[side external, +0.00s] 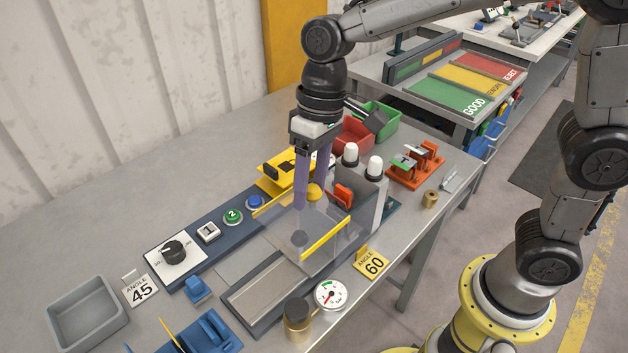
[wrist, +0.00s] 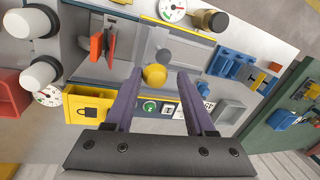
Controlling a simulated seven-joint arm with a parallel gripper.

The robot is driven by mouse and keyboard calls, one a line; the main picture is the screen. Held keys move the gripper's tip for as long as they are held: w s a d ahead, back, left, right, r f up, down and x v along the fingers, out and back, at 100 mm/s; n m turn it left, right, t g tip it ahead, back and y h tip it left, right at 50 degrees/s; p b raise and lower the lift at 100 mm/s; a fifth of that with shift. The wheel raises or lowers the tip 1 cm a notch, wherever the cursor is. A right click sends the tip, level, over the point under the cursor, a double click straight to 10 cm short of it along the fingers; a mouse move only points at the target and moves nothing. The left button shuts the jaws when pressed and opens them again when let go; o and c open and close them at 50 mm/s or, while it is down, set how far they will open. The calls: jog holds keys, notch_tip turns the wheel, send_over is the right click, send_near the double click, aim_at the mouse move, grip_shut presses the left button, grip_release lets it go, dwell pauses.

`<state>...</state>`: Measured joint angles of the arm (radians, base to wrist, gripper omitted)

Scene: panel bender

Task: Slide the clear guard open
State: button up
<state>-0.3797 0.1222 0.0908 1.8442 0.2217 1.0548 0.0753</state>
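The clear guard (side external: 290,222) is a see-through panel with yellow edge strips, lying over the middle of the panel bender. A dark round knob (side external: 299,238) shows at the guard, below my fingertips. My gripper (side external: 300,205) points down above the guard with its purple fingers apart and nothing held. In the wrist view my gripper (wrist: 159,72) is clearly open. A yellow knob (wrist: 154,75) appears between the fingertips there; in the side view it is beside the fingers. Whether the fingers touch the guard cannot be told.
Two white-capped posts (side external: 362,160) and a red lever (side external: 342,194) stand right of the guard. A control strip with a green button (side external: 233,216) and black dial (side external: 173,251) runs behind it. A pressure gauge (side external: 331,295) and brass cylinder (side external: 298,317) stand in front.

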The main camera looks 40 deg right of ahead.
jog(key=shift+d, duration=0.1)
notch_tip(320, 180, up, 14)
jog(key=d, duration=0.2)
jog(key=shift+w+d+f, duration=0.2)
jog(key=shift+d, duration=0.1)
dwell(0.4)
jog(key=s+d+r+m+t, duration=0.2)
jog(key=s+d+t, duration=0.1)
jog(key=s+d, duration=0.6)
jog(key=s+d+f+t+h, duration=0.1)
jog(key=s+d+f, duration=0.2)
jog(key=s+f, duration=0.1)
jog(key=s+d+f+t+h, duration=0.1)
jog(key=s+d+f+t, duration=0.1)
jog(key=f, duration=0.5)
jog(key=shift+s+d+f, duration=0.3)
jog(key=shift+s+d, duration=0.1)
jog(key=shift+s, duration=0.45)
